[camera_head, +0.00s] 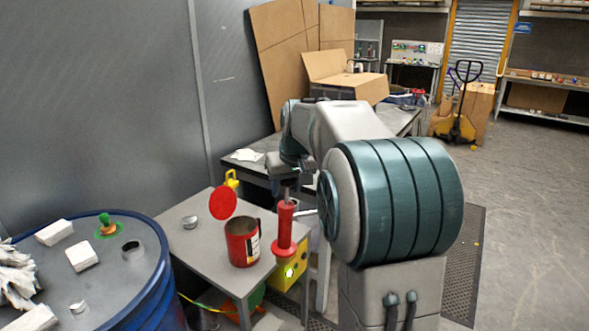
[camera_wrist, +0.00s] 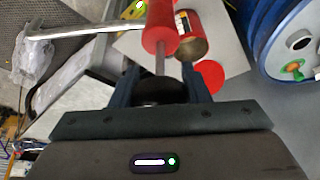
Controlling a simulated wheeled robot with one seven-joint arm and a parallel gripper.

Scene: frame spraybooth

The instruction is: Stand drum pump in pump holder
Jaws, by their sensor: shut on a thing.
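The drum pump (camera_head: 285,229) has a red body, a thin metal rod above it and a silver side spout. It hangs about upright at the right edge of the grey table. My gripper (camera_wrist: 160,92) is shut on the dark top end of the pump, above the rod; the red body (camera_wrist: 159,28) and long bent spout (camera_wrist: 85,28) show beyond the fingers. In the head view my arm partly hides the grip. A yellow box-like piece with round holes (camera_head: 291,265) sits below and behind the pump; I cannot tell if it is the pump holder.
A blue drum (camera_head: 135,275) with white blocks and a green-knobbed fitting is at left. Cardboard lies on a bench behind. Floor at right is open.

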